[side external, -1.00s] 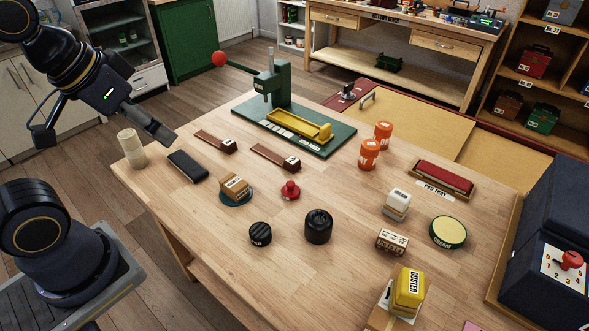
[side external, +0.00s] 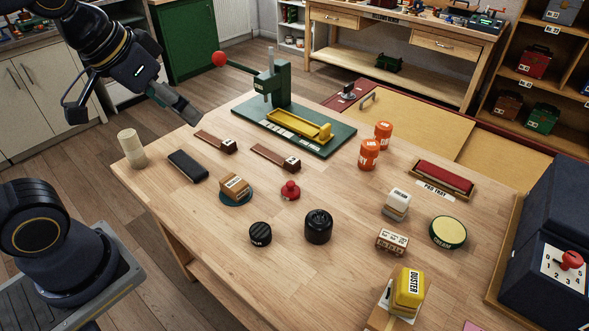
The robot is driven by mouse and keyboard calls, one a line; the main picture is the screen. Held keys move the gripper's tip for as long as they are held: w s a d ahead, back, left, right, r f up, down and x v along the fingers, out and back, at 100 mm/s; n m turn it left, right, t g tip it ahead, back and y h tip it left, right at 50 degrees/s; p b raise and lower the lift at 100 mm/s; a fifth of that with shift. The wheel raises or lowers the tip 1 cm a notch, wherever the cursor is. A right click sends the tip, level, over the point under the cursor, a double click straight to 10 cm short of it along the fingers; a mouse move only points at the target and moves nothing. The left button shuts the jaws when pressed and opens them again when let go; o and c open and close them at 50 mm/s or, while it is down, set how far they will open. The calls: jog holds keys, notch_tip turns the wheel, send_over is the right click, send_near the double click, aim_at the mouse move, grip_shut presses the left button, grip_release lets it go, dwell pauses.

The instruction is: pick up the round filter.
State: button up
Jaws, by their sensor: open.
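Two round black pieces stand near the middle of the table. The smaller ribbed one (side external: 260,233) has a small label on its side that I cannot read surely. The larger one (side external: 318,226) is taller, to its right. I cannot tell for sure which is the round filter; both stand clear of other things. My gripper (side external: 192,112) is at the upper left, above the table's back left edge, well away from both. It is open, and I see nothing held in it.
A green press (side external: 290,128) with a red-knobbed lever stands at the back. A red knobbed piece (side external: 290,190) and a wooden block (side external: 235,186) lie nearer the black pieces. A yellow duster block (side external: 408,288) is at the front right. The table's front left is clear.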

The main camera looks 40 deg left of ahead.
jog(key=w+d+f+g, duration=0.2)
jog(key=w+f, duration=0.2)
jog(key=w, duration=0.2)
jog(key=m+g, duration=0.2)
jog(key=g, duration=0.2)
send_over(260, 231)
notch_tip(260, 231, down, 25)
jog(key=shift+w+f, duration=0.15)
jog(key=shift+f, duration=0.05)
jog(key=f, duration=0.5)
jog(key=shift+s+f, duration=0.2)
jog(key=shift+f, duration=0.1)
jog(key=shift+c, duration=0.3)
jog(key=c, duration=1.1)
jog(key=shift+r, duration=0.15)
